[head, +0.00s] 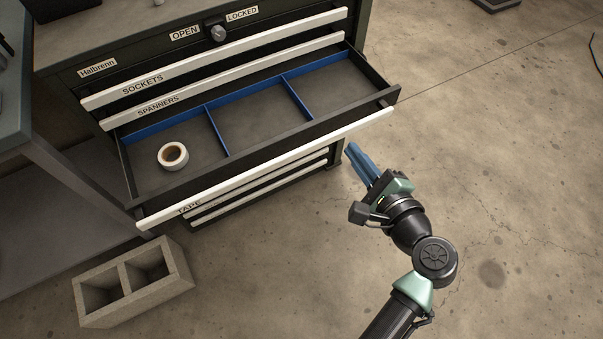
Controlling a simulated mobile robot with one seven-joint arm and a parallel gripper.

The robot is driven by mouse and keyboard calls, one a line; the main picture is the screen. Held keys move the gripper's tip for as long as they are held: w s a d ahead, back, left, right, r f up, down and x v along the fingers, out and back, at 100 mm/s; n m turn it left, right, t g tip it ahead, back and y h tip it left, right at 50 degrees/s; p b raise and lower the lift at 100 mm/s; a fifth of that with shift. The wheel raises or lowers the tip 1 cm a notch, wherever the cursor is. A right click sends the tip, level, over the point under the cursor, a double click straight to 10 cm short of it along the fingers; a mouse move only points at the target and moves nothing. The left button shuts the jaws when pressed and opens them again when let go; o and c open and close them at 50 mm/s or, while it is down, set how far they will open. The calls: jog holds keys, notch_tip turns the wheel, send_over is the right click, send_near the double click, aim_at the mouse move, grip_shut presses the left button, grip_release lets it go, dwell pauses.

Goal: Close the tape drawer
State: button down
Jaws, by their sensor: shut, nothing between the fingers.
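The tape drawer (262,172) is pulled out from the dark tool cabinet (110,52). Its pale front strip is labelled TAPE. Blue dividers split its inside into three compartments. A roll of pale tape (173,155) lies in the left compartment. My gripper (352,150) has blue fingers and is shut and empty.
The SOCKETS drawer (210,60) and SPANNERS drawer (235,80) above are shut. A lock knob (218,33) sits between OPEN and LOCKED labels. A concrete block (153,291) stands on the floor at lower left, beside a grey bench (70,172).

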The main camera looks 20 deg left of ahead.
jog(key=s+f+m+y+b, duration=0.2)
jog(key=s+f+m+y, duration=0.1)
jog(key=s+f+m, duration=0.8)
jog(key=w+a+n+b, duration=0.1)
jog(key=w+a, duration=0.8)
jog(key=a, duration=0.2)
jog(key=shift+w+a+f+b, duration=0.2)
jog(key=shift+f+b, duration=0.2)
